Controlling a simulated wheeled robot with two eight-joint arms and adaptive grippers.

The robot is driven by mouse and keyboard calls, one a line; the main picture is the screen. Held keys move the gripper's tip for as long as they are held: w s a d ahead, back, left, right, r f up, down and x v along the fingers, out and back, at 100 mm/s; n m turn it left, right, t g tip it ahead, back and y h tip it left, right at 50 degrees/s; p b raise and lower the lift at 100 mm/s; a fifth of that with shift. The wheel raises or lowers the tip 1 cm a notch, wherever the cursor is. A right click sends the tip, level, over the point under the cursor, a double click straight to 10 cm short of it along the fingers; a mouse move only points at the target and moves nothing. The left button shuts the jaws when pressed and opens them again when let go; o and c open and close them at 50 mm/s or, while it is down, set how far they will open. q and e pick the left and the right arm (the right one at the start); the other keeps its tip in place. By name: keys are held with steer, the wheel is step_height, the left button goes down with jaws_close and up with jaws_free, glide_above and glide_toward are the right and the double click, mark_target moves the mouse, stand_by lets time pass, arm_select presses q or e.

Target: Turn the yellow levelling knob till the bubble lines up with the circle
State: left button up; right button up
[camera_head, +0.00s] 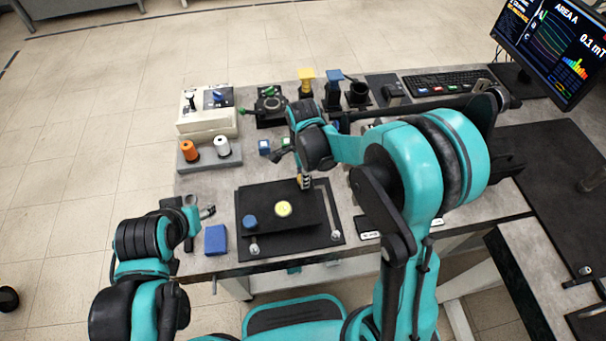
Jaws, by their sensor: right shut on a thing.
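A black levelling plate (262,199) lies on a larger dark base on the table. A pale yellow round bubble level (283,208) sits near its middle, and a blue knob (250,221) at its near left. The bubble and circle are too small to make out. My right gripper (305,182) is at the plate's far right corner, shut on the yellow knob (304,184), which is mostly hidden by the gripper and wrist. My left gripper (203,212) is left of the plate, above the table edge and apart from the knobs; its finger opening is unclear.
A blue block (215,239) lies between my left gripper and the base. Beyond are a switch box (207,119), keyboard (447,84) and monitor (550,45).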

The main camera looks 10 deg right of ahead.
steer(key=n, duration=1)
steer(key=shift+n+b, duration=0.3)
steer(key=shift+n, duration=2)
steer(key=o, duration=1.2)
steer(key=shift+c, duration=0.2)
step_height(320, 180, up, 12)
